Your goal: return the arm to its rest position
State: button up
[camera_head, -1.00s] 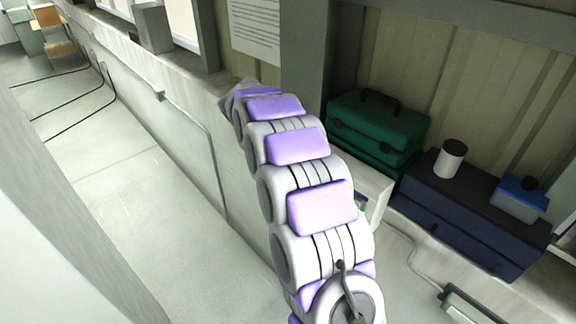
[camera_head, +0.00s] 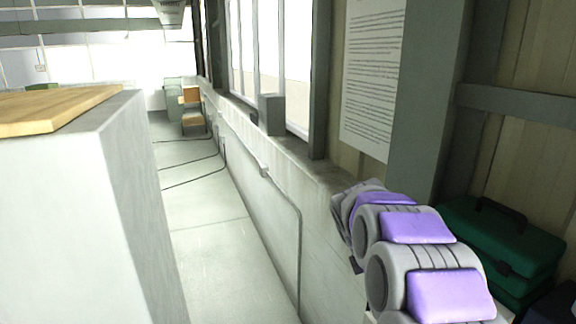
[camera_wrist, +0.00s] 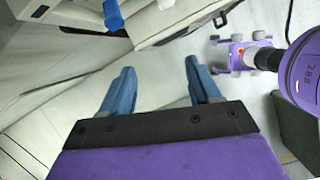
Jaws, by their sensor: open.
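My gripper (camera_wrist: 160,88) shows in the wrist view with its two blue fingers spread wide apart. Nothing is between them; pale floor shows through the gap. In the head view my arm (camera_head: 412,245), with grey joints and purple pads, rises from the lower right corner. It points away from me along the low wall. The far end of the arm is foreshortened, and I cannot make out the gripper's fingers there. In the wrist view, purple and grey parts of my own body show at the right.
A pale block (camera_head: 60,215) with a wooden top (camera_head: 55,108) stands close at left. A low wall (camera_head: 262,190) with a conduit runs along the right. A green toolbox (camera_head: 500,240) sits beside my arm. Dark cables (camera_head: 190,182) cross the otherwise clear floor.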

jog(key=s+a+f+m+g+y+b, duration=0.1)
jog(key=s+a+f+m+b, duration=0.2)
jog(key=s, duration=1)
jog(key=s+a+f+m+g+y+b, duration=0.1)
jog(key=s+a+f+m+y+b, duration=0.1)
jog(key=s+f+m+b, duration=0.7)
jog(key=s+a+f+m+g+y+b, duration=0.1)
jog(key=s+a+f+m+b, duration=0.3)
jog(key=s+f, duration=0.5)
jog(key=s+m+b, duration=0.2)
jog(key=s+b, duration=0.1)
jog(key=s, duration=0.6)
jog(key=shift+s+a+f, duration=0.15)
jog(key=shift+a, duration=0.2)
